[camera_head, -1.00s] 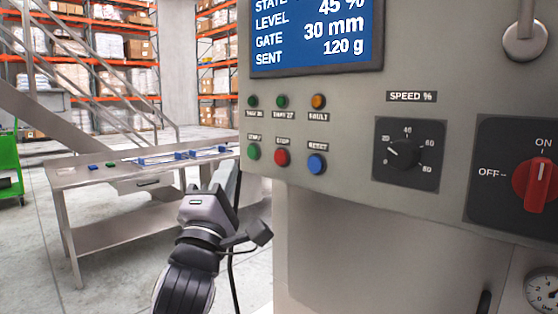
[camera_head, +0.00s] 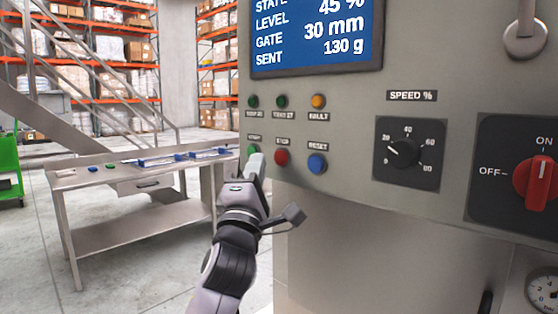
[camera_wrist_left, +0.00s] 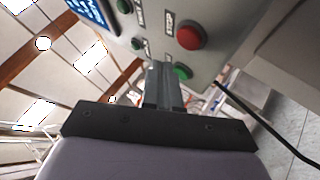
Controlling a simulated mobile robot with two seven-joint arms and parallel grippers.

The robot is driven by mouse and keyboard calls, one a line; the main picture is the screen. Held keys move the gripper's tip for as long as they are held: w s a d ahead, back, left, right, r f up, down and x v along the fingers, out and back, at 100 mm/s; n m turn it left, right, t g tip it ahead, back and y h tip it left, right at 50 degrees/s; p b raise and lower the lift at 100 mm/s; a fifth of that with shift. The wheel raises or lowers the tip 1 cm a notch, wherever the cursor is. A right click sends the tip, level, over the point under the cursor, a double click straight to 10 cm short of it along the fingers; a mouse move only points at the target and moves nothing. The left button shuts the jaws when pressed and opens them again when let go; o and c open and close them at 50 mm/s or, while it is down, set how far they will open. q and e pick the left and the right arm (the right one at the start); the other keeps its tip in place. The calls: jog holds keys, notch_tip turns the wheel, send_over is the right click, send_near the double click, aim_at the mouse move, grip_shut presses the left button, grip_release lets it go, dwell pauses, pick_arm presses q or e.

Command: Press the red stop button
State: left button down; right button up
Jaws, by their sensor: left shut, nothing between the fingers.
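The red stop button (camera_head: 282,157) is on the grey control panel (camera_head: 350,215), between the green start button (camera_head: 252,151) and the blue reset button (camera_head: 317,164). In the left wrist view the red button (camera_wrist_left: 189,37) shows just beyond the fingertips, with the green start button (camera_wrist_left: 182,72) close beside them. My left gripper (camera_head: 256,160) is shut and empty. Its fingertips (camera_wrist_left: 163,68) are in front of the panel by the green button, to the left of the red one. I cannot tell whether they touch the panel. My right gripper is not in view.
Lamps (camera_head: 283,101) sit in a row above the buttons. A speed knob (camera_head: 404,153) and a red on/off switch (camera_head: 536,182) are to the right. A display (camera_head: 315,40) is above. A steel table (camera_head: 120,170) stands behind at left.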

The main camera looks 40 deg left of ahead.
aim_at(280, 158)
pick_arm(q)
jog(key=shift+w+d, duration=0.15)
jog(key=shift+w, duration=0.9)
dwell(1.3)
jog(key=shift+w+b, duration=0.4)
jog(key=shift+b, duration=0.05)
jog(key=shift+w, duration=0.4)
dwell(0.5)
jog(key=shift+s, duration=0.8)
